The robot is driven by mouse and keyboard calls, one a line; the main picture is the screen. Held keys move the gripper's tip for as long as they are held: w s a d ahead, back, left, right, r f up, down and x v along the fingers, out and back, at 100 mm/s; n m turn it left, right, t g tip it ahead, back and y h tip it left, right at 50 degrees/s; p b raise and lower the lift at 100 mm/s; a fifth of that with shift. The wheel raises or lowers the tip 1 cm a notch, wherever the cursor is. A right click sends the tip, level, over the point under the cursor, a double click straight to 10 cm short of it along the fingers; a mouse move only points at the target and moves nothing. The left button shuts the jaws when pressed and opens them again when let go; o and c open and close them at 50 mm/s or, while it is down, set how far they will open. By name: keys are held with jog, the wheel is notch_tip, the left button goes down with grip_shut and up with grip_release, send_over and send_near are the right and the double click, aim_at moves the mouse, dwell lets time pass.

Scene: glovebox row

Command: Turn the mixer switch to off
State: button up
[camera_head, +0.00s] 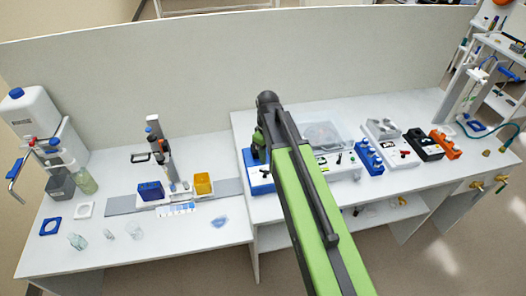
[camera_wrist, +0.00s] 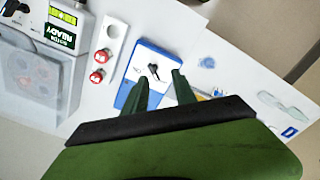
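A blue box with a white top (camera_wrist: 138,82) carries a small black switch lever (camera_wrist: 153,70); I take this as the mixer switch. Its lever points toward the lower right in the wrist view, but I cannot read any off mark. My gripper (camera_wrist: 162,79) is open and empty, with its two dark green fingers apart. The lever shows in the gap between the fingertips, and I see no clear contact. In the head view the blue box (camera_head: 254,178) is partly covered by my arm, and my gripper (camera_head: 261,150) is above it.
A device with a clear lid (camera_head: 322,136) and a green READY label (camera_wrist: 60,35) stands beside the box. Two red knobs (camera_wrist: 99,66) sit on a white strip between them. Several switch boxes stand further right. Glassware (camera_head: 76,241) and a yellow cup (camera_head: 203,184) are left.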

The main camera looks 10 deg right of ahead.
aim_at(264, 170)
jog(key=w+r+n+p, duration=0.3)
jog(key=w+r, duration=0.1)
jog(key=r, duration=0.2)
notch_tip(264, 170, down, 18)
jog(key=b, duration=1.8)
jog(key=shift+s+f, duration=0.1)
jog(key=shift+f, duration=0.1)
jog(key=shift+r, duration=0.1)
grip_shut()
